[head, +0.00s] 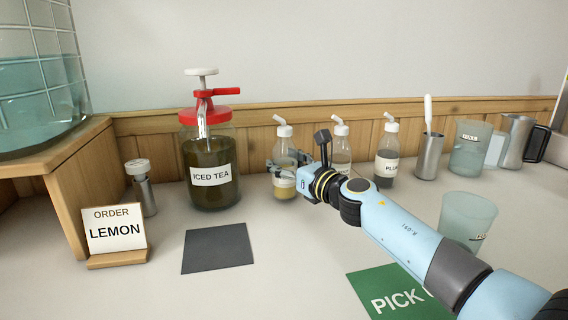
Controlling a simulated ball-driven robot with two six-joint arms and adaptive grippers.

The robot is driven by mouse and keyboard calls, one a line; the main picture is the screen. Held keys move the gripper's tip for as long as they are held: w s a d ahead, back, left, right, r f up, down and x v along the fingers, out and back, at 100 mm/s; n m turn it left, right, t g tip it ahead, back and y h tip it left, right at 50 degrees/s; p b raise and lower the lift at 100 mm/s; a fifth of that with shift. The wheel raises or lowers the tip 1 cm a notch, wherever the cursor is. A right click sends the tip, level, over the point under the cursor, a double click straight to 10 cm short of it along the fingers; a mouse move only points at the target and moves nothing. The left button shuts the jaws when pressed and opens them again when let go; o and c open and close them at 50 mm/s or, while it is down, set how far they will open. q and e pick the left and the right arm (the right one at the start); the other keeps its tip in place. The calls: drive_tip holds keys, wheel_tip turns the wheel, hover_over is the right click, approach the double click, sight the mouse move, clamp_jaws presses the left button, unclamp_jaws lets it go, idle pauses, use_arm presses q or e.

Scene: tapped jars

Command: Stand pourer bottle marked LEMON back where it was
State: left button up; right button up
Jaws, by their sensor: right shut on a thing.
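A clear pourer bottle (285,147) with a white spout cap and pale yellow liquid is upright, at the left end of a row of similar bottles. Its label is mostly hidden by my right gripper, so I cannot read LEMON on it. My right gripper (285,170) is shut on this bottle, around its body. The bottle's base is at or very near the counter; I cannot tell if it touches. My left gripper is not in view. An order card (115,231) reading LEMON stands at the left.
Beside it stand a middle bottle (341,150), partly hidden by my arm, and a PLUM bottle (387,152). A large ICED TEA jar (208,175) with a red tap is left. A dark mat (218,250), green PICK mat (385,298) and clear cup (466,220) are in front.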

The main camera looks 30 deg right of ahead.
drive_tip(key=shift+f+b, duration=0.35)
idle(0.4)
drive_tip(key=o, duration=1.6)
drive_tip(key=shift+c, duration=0.2)
drive_tip(key=shift+f, duration=0.1)
drive_tip(key=shift+s, duration=0.1)
drive_tip(key=shift+s+d+p, duration=0.2)
drive_tip(key=shift+s, duration=1.05)
drive_tip(key=shift+s+d+p, duration=0.2)
drive_tip(key=shift+s, duration=1.05)
drive_tip(key=shift+s+d, duration=0.15)
drive_tip(key=shift+s, duration=0.55)
drive_tip(key=shift+s+d, duration=0.1)
drive_tip(key=shift+s, duration=0.55)
drive_tip(key=shift+w, duration=0.1)
